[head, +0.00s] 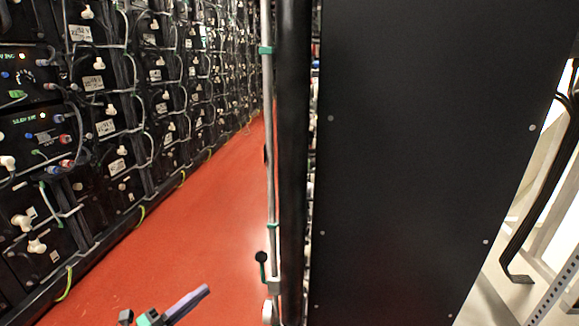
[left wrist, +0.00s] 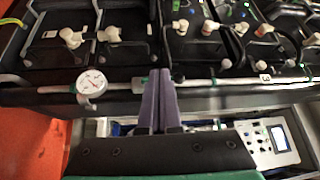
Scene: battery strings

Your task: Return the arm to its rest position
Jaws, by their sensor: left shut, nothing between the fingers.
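My left gripper (head: 190,302) shows at the bottom of the head view, low over the red floor, with its purple-grey fingers pointing up and right. In the left wrist view its two fingers (left wrist: 159,95) lie together, shut with nothing between them. The fingertips appear over a grey pipe (left wrist: 215,84) in that view; whether they touch it I cannot tell. Most of the left arm is out of the picture. My right gripper is in neither view.
Black battery racks (head: 110,115) with cables line the left. A red floor aisle (head: 215,215) runs clear beside them. A tall black cabinet (head: 420,150) fills the right. The left wrist view shows a round gauge (left wrist: 91,83) and an instrument with a display (left wrist: 270,143).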

